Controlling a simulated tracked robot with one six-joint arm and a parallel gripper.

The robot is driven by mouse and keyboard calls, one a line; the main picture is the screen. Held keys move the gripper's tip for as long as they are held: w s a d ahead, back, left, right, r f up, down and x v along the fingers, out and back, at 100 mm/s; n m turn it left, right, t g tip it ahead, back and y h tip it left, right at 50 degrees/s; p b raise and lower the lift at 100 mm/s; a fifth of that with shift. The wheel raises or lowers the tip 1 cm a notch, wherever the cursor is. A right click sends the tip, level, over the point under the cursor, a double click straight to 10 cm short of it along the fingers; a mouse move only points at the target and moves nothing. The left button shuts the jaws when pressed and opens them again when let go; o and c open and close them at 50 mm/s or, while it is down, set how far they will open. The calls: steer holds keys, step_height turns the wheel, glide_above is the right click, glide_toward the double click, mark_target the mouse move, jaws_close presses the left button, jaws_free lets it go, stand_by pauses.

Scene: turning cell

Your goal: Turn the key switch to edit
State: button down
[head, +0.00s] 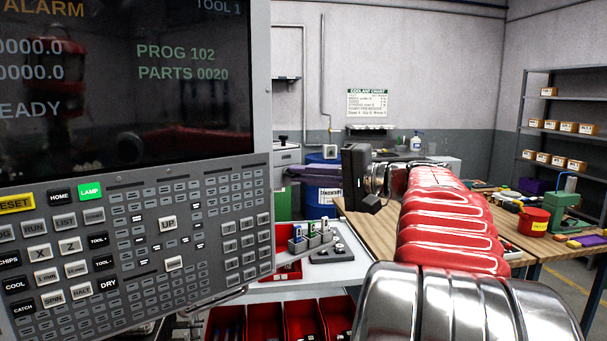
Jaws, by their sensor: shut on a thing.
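The machine's control panel (150,180) fills the left of the head view, with rows of keys under a dark screen (110,95). The screen reads ALARM, PROG 102 and PARTS 0020. I cannot make out a key switch or its edit mark on the visible part. My red arm reaches in from the lower right. My gripper (364,182), a dark block at the arm's far end, appears right of the panel's edge with a gap between them in the picture. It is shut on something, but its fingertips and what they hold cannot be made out.
A white cart top (300,283) with small holders and a dark tray (335,252) stands right of the panel, above red bins (305,318). A wooden bench (510,235) with tools is behind my arm. A blue drum (322,195) and shelves (560,130) stand farther back.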

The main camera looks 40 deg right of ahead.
steer(key=shift+d+f+m+t, duration=0.2)
steer(key=shift+f+m+t, duration=0.1)
steer(key=shift+m, duration=0.5)
steer(key=c, duration=1.9)
jaws_free()
steer(key=shift+r, duration=0.1)
steer(key=shift+s, duration=0.1)
steer(key=v, duration=1.3)
steer(key=shift+s+d, duration=0.15)
steer(key=shift+s, duration=0.15)
